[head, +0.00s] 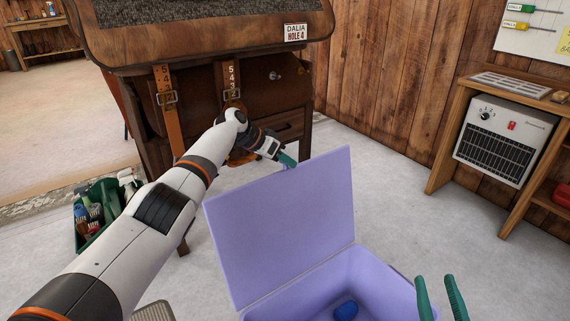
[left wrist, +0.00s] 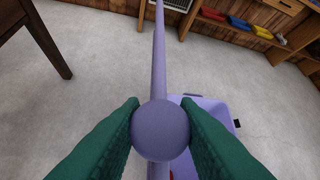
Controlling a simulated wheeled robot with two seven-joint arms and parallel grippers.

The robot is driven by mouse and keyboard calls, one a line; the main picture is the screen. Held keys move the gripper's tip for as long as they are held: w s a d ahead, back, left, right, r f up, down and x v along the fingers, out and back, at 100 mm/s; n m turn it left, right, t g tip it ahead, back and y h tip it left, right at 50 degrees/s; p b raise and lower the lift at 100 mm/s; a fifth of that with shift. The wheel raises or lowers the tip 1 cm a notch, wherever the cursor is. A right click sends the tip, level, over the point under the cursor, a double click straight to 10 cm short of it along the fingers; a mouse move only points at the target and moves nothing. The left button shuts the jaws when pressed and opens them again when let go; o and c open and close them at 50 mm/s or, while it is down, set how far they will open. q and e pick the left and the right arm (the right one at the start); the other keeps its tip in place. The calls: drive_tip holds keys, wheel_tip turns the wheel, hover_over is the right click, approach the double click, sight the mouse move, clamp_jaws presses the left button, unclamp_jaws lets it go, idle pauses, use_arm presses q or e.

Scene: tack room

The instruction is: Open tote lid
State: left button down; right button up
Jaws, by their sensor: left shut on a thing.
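The lilac tote (head: 388,272) stands on the floor at the bottom of the head view, cut off by the frame edge. Its lid (head: 280,225) is raised and stands steeply up from the tote, so the inside shows. My left gripper (head: 288,161) is at the lid's top edge. In the left wrist view its green fingers (left wrist: 161,120) are shut on the lid's round lilac knob (left wrist: 161,130), with the lid seen edge-on behind. My right gripper (head: 436,281) is at the lower right of the head view, its fingers apart and nothing between them.
A blue object (head: 346,309) lies in the tote. A wooden cabinet (head: 200,45) with leather straps stands behind my left arm. A green caddy (head: 100,210) with brushes and bottles is at left. A wooden shelf unit with a heater (head: 500,140) is at right. Grey floor is clear between.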

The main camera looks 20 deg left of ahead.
use_arm(q)
drive_tip(key=shift+r, duration=0.1)
use_arm(e)
drive_tip(key=shift+r, duration=0.3)
use_arm(q)
drive_tip(key=shift+a, duration=0.1)
drive_tip(key=c, duration=1.1)
unclamp_jaws()
drive_tip(key=shift+c, duration=0.2)
use_arm(e)
drive_tip(key=shift+a, duration=0.1)
use_arm(q)
drive_tip(key=p+v, duration=0.4)
drive_tip(key=v, duration=0.8)
use_arm(e)
drive_tip(key=s+d+f+g+h, duration=0.1)
drive_tip(key=s+f+g, duration=0.1)
drive_tip(key=f+g, duration=0.3)
drive_tip(key=s+d+f+g+h, duration=0.2)
drive_tip(key=f+g, duration=0.4)
drive_tip(key=f, duration=0.3)
drive_tip(key=shift+s+d+f, duration=0.3)
drive_tip(key=shift+s, duration=0.05)
